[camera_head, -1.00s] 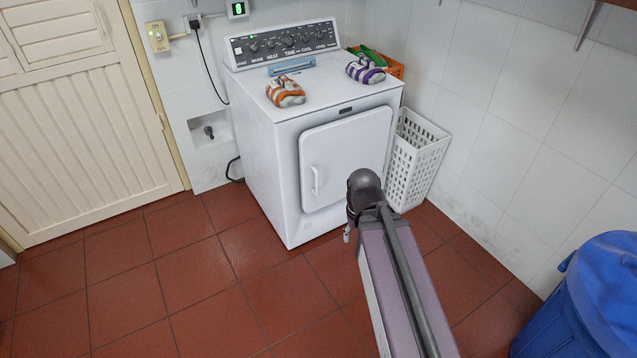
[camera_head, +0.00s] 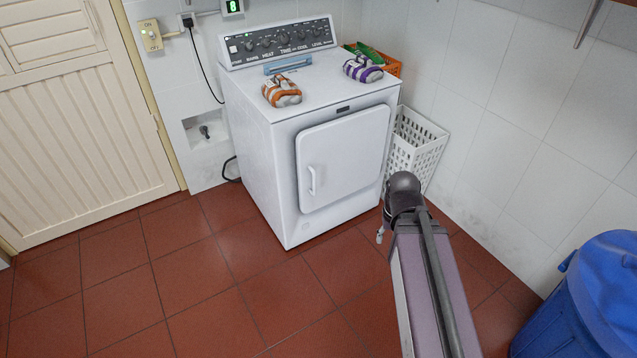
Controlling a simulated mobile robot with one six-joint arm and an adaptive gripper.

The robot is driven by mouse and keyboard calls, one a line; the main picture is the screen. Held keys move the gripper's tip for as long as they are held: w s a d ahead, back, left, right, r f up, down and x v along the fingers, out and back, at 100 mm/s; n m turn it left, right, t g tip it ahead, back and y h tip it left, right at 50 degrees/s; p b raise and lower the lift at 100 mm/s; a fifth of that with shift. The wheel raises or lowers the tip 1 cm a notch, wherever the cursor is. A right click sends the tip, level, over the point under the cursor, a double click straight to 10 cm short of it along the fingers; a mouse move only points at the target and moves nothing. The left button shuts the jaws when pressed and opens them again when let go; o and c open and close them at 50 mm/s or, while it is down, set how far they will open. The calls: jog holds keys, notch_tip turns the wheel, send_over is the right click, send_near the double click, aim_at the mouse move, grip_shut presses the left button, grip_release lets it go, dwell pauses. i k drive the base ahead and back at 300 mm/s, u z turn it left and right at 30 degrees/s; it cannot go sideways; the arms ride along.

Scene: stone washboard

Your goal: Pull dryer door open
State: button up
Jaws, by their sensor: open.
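The white dryer (camera_head: 258,180) stands against the back wall. Its front door (camera_head: 345,160) looks closed, flush with the front. A white vertical handle (camera_head: 312,181) sits at the door's left edge. My arm reaches in from the bottom right, to the right of the door's lower part. Only a small light tip of my gripper (camera_head: 380,237) shows, low and left of the arm's end joint. The gripper is open and apart from the handle, to its right and lower in the picture. Most of the gripper is hidden behind my arm.
Two bundles, orange (camera_head: 282,92) and purple (camera_head: 362,69), lie on the dryer top. A white basket (camera_head: 415,145) stands right of the dryer. A blue bin (camera_head: 590,305) is at bottom right. The tiled floor (camera_head: 200,290) in front is clear.

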aim_at(337, 158)
jog(key=u, duration=0.05)
jog(key=i, duration=0.95)
jog(key=z, duration=0.05)
